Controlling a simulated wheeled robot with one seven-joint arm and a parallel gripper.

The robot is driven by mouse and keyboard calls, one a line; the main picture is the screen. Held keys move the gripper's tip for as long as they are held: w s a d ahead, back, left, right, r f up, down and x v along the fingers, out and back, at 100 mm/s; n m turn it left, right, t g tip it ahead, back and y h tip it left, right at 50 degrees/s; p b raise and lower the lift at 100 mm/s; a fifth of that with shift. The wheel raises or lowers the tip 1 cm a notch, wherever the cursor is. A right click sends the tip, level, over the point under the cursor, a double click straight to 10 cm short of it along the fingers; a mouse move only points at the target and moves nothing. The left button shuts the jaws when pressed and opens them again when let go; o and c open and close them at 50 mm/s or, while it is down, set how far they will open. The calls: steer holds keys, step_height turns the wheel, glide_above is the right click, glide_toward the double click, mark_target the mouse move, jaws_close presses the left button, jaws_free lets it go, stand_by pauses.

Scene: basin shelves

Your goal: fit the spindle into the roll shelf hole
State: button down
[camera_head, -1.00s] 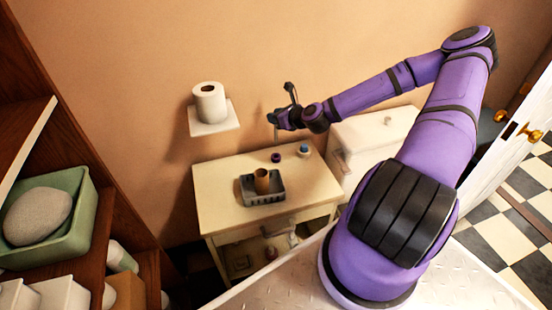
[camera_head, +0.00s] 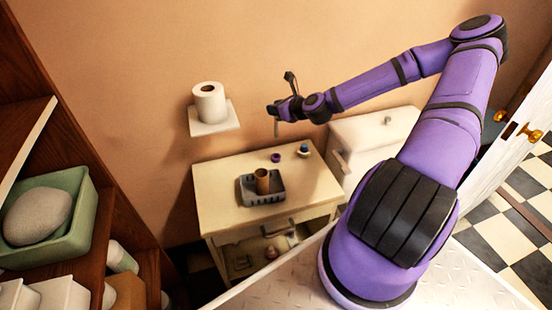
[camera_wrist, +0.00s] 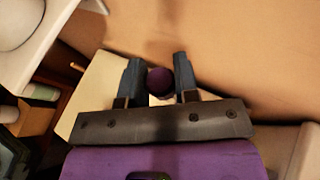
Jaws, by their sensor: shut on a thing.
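My gripper (camera_head: 274,109) is raised above the cream cabinet, to the right of the roll shelf (camera_head: 226,123). It is shut on the spindle, whose thin greyish rod (camera_head: 276,127) hangs down below the fingers. In the wrist view, a dark purple round end (camera_wrist: 160,81) shows between the two fingers (camera_wrist: 158,68); I take it for the spindle's knob. The pale roll shelf is on the wall, with a white paper roll (camera_head: 211,106) standing upright on it. Part of the shelf shows at upper left in the wrist view (camera_wrist: 42,48). The shelf hole is not visible.
The cream cabinet (camera_head: 222,181) below holds a grey basket (camera_head: 248,197) with a brown cup (camera_head: 262,182), a purple item (camera_head: 276,157) and a blue-topped item (camera_head: 304,150). A wooden shelf unit with a green basin (camera_head: 84,222) is at left. Wall space between gripper and shelf is clear.

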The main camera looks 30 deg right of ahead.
steer(key=shift+r, duration=1)
